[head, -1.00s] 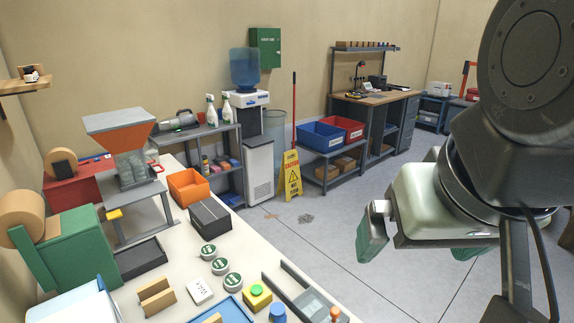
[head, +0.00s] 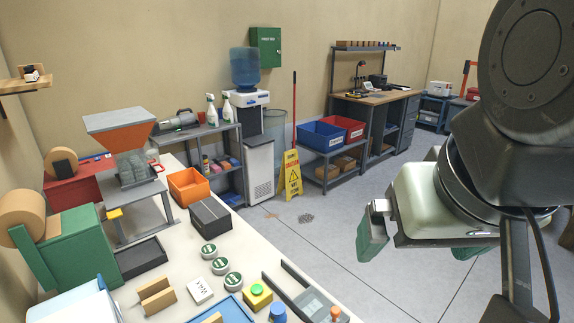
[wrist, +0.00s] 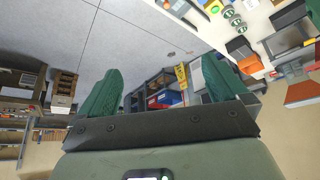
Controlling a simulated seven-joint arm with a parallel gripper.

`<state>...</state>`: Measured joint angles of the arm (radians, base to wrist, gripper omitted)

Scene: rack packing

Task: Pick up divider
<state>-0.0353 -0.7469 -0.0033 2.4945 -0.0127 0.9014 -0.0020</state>
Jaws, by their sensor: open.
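Upright tan dividers (head: 155,297) stand side by side near the front of the white table in the head view. Another tan piece (head: 213,318) shows in the blue tray (head: 232,308) at the bottom edge, mostly cut off; I cannot tell if it is a divider too. My gripper (head: 418,254) hangs to the right of the table, over the floor and well apart from the dividers. Its green fingers are spread with nothing between them, as the wrist view also shows (wrist: 164,72). The dividers cannot be made out in the wrist view.
Around the dividers on the table are a white switch plate (head: 200,291), several green-topped round tins (head: 220,266), a yellow button box (head: 258,296), a black box (head: 210,217) and a dark tray (head: 140,257). A green machine (head: 75,255) stands at left.

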